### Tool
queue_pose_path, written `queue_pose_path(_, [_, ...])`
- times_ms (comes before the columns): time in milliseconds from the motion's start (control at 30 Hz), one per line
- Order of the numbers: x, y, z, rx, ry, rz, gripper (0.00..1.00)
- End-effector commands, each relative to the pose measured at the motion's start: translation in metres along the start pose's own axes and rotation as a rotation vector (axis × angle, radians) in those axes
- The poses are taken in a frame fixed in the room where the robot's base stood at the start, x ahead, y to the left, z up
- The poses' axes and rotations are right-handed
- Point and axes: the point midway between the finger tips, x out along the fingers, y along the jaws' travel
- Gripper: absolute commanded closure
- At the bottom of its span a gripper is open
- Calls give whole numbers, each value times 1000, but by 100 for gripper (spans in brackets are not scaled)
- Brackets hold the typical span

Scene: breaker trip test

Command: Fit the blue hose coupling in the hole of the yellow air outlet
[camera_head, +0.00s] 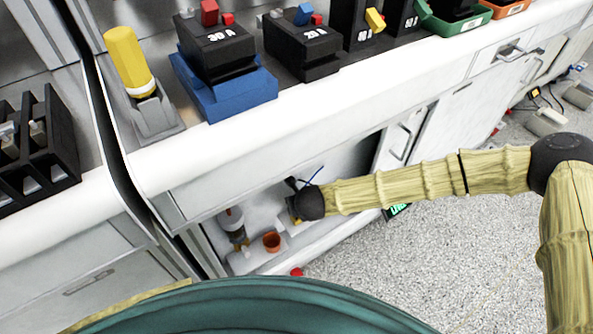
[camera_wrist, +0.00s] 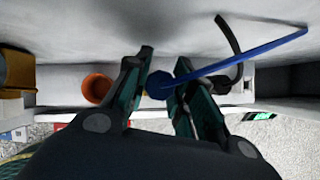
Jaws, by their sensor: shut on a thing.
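In the wrist view, my gripper (camera_wrist: 165,59) is shut on the blue hose coupling (camera_wrist: 158,89), whose rounded end shows between the fingers. A thin blue hose (camera_wrist: 250,53) runs from it up to the right, and also shows as a thin line in the head view (camera_head: 315,174). In the head view, my gripper (camera_head: 292,190) is low inside the open cabinet, mostly hidden by my wrist. A yellow-ochre block (camera_wrist: 14,76) stands at the left edge of the wrist view, apart from the coupling. I cannot tell whether it is the yellow air outlet; no hole in it shows.
An orange cup-like part (camera_wrist: 97,88) opens between the ochre block and my gripper; it also shows in the head view (camera_head: 271,241). The worktop edge (camera_head: 300,110) overhangs the cabinet. A black curved strip (camera_wrist: 232,38) is near the hose.

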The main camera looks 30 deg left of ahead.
Motion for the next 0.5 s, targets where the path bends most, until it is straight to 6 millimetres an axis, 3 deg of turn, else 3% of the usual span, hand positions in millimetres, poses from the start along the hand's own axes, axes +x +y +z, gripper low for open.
queue_pose_path(500, [8,0,-5,0,0,0,100])
